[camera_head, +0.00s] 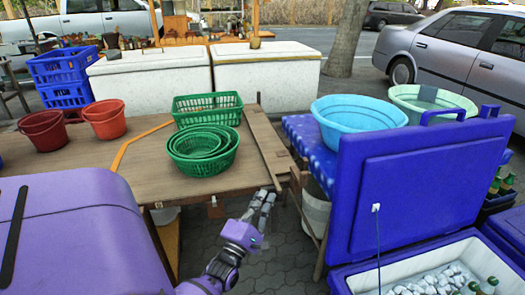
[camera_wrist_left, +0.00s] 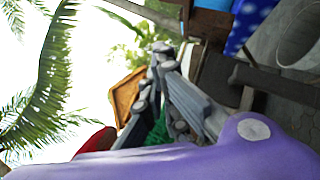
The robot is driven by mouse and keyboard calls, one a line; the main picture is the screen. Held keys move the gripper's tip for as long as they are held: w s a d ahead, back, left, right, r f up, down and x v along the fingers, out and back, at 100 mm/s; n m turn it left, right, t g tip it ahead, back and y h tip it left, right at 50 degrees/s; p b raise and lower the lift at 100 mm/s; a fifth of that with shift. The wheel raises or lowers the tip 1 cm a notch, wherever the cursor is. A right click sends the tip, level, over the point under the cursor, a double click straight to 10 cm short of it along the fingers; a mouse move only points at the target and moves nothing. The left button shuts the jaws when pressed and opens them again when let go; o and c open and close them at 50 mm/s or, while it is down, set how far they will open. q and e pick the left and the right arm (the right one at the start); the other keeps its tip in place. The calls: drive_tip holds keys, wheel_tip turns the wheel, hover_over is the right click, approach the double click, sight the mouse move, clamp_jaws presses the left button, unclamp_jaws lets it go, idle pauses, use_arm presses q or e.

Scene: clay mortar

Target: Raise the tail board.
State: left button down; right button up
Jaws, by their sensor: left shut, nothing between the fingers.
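The wooden board (camera_head: 264,137) at the right end of the brown plank table (camera_head: 150,158) appears to be the tail board. It looks level with the table top, and its near end is close to my gripper. How it is hinged or held cannot be told. My left gripper (camera_head: 267,198) is shut and empty, fingers pointing up, just in front of the table's near right corner. Contact with the wood cannot be made out. In the left wrist view the shut fingers (camera_wrist_left: 162,62) show in a tilted picture. My right gripper is not in view.
Green baskets (camera_head: 203,150) and red buckets (camera_head: 106,118) stand on the table. To the right are a light blue basin (camera_head: 358,113) on a blue cloth and an open blue cooler lid (camera_head: 410,185). Dark paving between table and cooler is mostly free.

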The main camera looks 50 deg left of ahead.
sight(281, 189)
use_arm(q)
drive_tip(key=w+r, duration=0.1)
drive_tip(key=w, duration=0.1)
drive_tip(key=w+r, duration=0.1)
drive_tip(key=w, duration=0.2)
drive_tip(key=w+a+r+p, duration=0.1)
drive_tip(key=w+r, duration=0.1)
drive_tip(key=w, duration=0.1)
drive_tip(key=shift+w, duration=0.1)
drive_tip(key=shift+w+d+r, duration=0.1)
drive_tip(key=shift+w+d, duration=0.1)
drive_tip(key=shift+w, duration=0.1)
idle(1.2)
